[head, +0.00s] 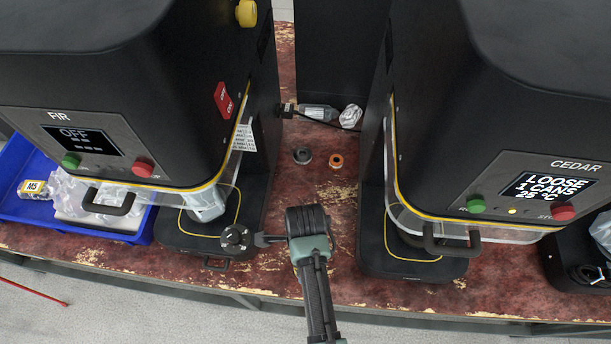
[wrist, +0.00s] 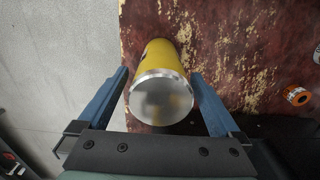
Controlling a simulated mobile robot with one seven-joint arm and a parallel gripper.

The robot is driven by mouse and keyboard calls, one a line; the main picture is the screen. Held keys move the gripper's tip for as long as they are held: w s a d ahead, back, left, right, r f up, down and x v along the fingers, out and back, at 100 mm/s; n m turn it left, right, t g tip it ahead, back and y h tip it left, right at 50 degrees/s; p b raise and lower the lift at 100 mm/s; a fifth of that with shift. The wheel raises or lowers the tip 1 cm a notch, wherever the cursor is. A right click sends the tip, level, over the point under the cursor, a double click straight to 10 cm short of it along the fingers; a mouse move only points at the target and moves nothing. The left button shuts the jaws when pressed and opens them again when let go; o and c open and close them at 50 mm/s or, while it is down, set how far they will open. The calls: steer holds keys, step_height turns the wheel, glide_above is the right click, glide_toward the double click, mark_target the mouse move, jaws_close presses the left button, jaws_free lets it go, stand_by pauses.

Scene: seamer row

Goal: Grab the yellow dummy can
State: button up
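The yellow dummy can (wrist: 162,58) shows in the wrist view as a yellow cylinder with its pale silver end facing the camera. My gripper (wrist: 160,74) is open, with one blue finger on each side of the can. A narrow gap shows between the can and each finger, so I see no clear contact. The can is over the red worn bench top near its front edge; whether it rests on it I cannot tell. In the head view my arm reaches in from the bottom middle and hides the fingers and most or all of the can.
The FIR machine (head: 150,110) stands left and the CEDAR machine (head: 490,140) right of my arm. The bench top (head: 311,190) between them holds an orange ring (head: 336,160), a dark ring (head: 302,156) and a clear bottle (head: 318,113). A blue bin (head: 110,231) is at far left.

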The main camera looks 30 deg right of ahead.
steer(key=c, duration=1.5)
steer(key=shift+o, duration=0.2)
steer(key=shift+r, duration=0.15)
